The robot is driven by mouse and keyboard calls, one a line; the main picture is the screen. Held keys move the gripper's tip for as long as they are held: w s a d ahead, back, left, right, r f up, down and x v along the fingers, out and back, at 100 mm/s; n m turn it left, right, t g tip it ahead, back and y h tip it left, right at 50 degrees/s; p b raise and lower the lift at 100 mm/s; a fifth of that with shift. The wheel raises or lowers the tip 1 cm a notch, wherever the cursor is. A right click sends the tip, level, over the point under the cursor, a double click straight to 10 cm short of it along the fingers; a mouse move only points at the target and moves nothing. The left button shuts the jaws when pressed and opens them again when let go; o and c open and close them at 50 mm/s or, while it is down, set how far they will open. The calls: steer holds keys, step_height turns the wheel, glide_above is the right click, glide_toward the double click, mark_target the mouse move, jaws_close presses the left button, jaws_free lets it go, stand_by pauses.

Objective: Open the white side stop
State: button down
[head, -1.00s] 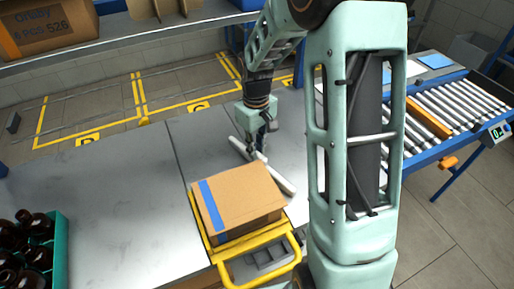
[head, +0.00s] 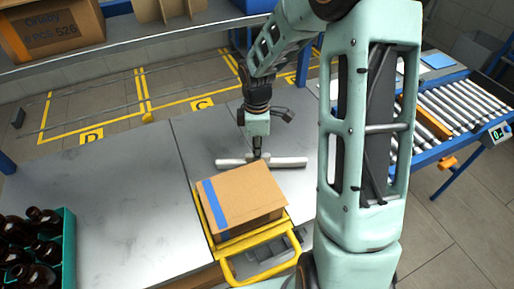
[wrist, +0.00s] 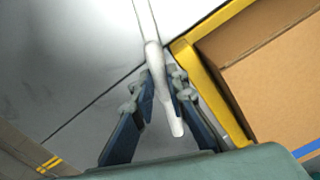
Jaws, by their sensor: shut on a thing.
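The white side stop (head: 288,162) is a long white bar, lying crosswise on the grey table behind the cardboard box. The fingers partly cover the bar there.
A cardboard box (head: 245,195) with blue tape sits on a yellow-framed carrier (head: 262,268) just in front of the bar. A green crate (head: 69,250) of amber bottles stands at the left. The table's left part (head: 125,200) is clear. A roller conveyor (head: 465,110) is at the right.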

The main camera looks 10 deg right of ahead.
steer(key=shift+n, duration=0.6)
steer(key=c, duration=1.9)
jaws_free()
step_height(320, 180, up, 12)
